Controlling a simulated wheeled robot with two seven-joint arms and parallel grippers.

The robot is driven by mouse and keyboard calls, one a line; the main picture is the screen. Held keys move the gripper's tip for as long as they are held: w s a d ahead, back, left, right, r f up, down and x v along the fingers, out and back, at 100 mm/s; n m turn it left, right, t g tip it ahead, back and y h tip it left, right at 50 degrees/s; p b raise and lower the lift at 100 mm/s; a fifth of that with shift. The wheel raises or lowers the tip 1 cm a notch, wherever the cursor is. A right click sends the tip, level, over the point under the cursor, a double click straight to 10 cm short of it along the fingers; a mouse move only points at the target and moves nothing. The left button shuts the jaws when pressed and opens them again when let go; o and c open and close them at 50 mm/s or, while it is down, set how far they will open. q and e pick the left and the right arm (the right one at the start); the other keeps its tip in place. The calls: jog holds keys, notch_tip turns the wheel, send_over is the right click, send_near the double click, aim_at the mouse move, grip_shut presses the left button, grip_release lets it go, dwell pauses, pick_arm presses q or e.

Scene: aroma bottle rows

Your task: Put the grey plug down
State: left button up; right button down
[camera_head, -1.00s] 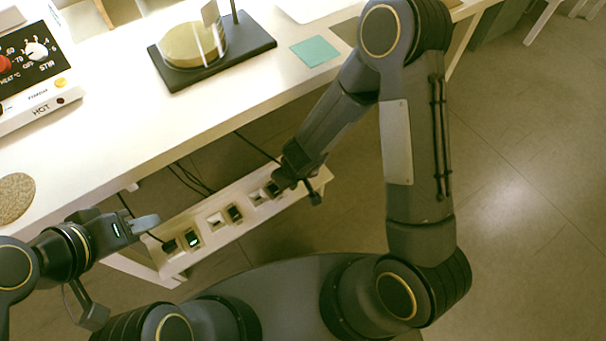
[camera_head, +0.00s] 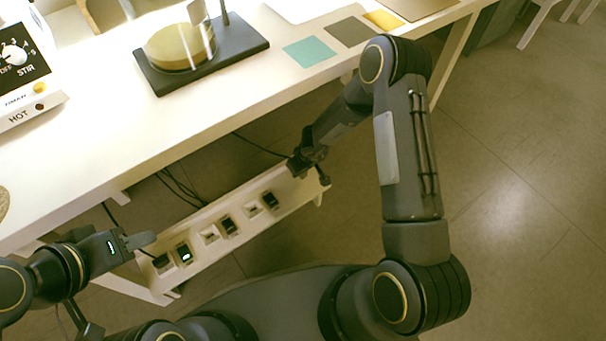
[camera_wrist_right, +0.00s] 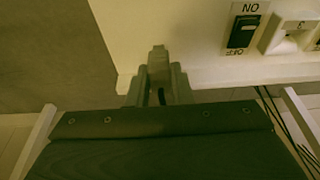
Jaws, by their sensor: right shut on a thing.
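My right gripper (camera_wrist_right: 157,88) is shut on a small grey plug (camera_wrist_right: 158,62), whose end sticks out past the fingertips in the right wrist view. In the head view my right gripper (camera_head: 300,165) is at the far right end of the white power strip (camera_head: 288,196), and the plug is too small to make out there. The wrist view shows the plug over a bare end of the strip (camera_wrist_right: 195,58); I cannot tell whether it touches. My left gripper (camera_head: 138,240) is by the strip's left end, and its jaw opening is unclear.
The strip has several switches, one lit (camera_head: 185,253), and sockets (camera_head: 209,235). A labelled switch (camera_wrist_right: 243,32) and a socket (camera_wrist_right: 290,38) lie right of the plug. The white table (camera_head: 120,150) overhangs behind. Black cables (camera_head: 180,185) hang below it.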

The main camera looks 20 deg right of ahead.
jog(key=shift+w+d+f, duration=0.15)
jog(key=shift+f, duration=0.2)
jog(key=b+x, duration=0.1)
jog(key=x, duration=0.1)
jog(key=b+x, duration=0.1)
jog(key=shift+s+d+f+b, duration=0.2)
jog(key=shift+f+b, duration=0.1)
jog(key=shift+b, duration=0.05)
jog(key=shift+r, duration=0.15)
jog(key=c, duration=1.3)
grip_release()
jog(key=p+v, duration=0.7)
jog(key=v, duration=0.5)
jog(key=shift+p, duration=0.35)
jog(key=shift+s, duration=0.1)
